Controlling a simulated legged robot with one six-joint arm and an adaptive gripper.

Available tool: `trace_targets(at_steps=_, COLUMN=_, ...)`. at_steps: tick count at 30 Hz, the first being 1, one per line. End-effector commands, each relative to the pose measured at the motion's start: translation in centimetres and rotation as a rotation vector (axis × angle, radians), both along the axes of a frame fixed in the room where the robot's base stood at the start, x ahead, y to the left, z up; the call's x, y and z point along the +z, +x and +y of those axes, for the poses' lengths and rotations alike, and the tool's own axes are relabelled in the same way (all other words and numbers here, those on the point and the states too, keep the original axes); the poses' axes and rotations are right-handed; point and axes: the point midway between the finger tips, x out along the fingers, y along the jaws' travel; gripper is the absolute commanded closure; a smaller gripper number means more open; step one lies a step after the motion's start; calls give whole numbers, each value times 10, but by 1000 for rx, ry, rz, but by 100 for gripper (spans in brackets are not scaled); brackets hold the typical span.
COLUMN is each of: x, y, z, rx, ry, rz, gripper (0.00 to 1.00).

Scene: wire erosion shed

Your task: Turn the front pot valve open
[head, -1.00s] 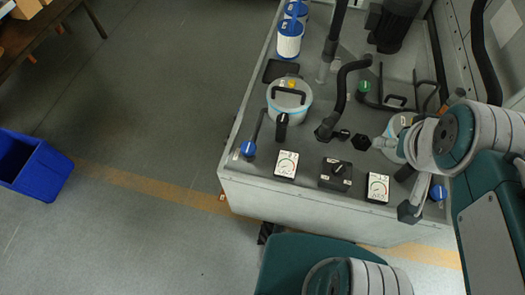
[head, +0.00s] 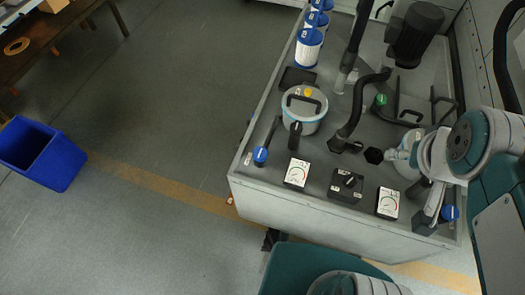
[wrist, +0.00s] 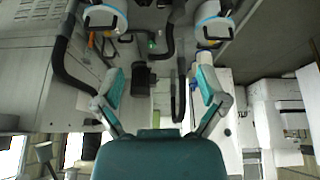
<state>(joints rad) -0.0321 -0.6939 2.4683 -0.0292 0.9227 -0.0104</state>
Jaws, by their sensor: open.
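Two pale pots with blue bands stand on the machine top. The left pot (head: 304,112) has a black top handle and a black valve handle (head: 295,136) on its near side. The right pot (head: 408,160) is largely hidden behind my arm, and its valve cannot be made out. I cannot tell which one is the front pot. In the wrist view both pots show at the top, one left (wrist: 101,17) and one right (wrist: 213,24). My gripper (wrist: 158,80) is open, its teal-padded fingers wide apart with nothing between them, below the pots in that view.
Two white gauges (head: 297,173) (head: 388,203) flank a black knob box (head: 346,186) along the front edge. Blue-knobbed levers (head: 261,155) (head: 449,212) stand near both corners. Black hoses (head: 357,105) and a motor (head: 414,32) rise behind. A blue bin (head: 42,153) stands on otherwise clear floor.

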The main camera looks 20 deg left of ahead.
Motion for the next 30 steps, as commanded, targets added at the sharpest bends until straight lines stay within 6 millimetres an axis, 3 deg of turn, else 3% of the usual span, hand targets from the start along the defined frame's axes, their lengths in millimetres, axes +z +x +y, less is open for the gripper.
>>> trace_targets(at_steps=17, x=-23, y=66, z=39, rx=348, ry=-285, rz=319, gripper=8)
trace_targets(at_steps=30, x=-59, y=114, z=89, rx=604, ry=-544, rz=521, gripper=8)
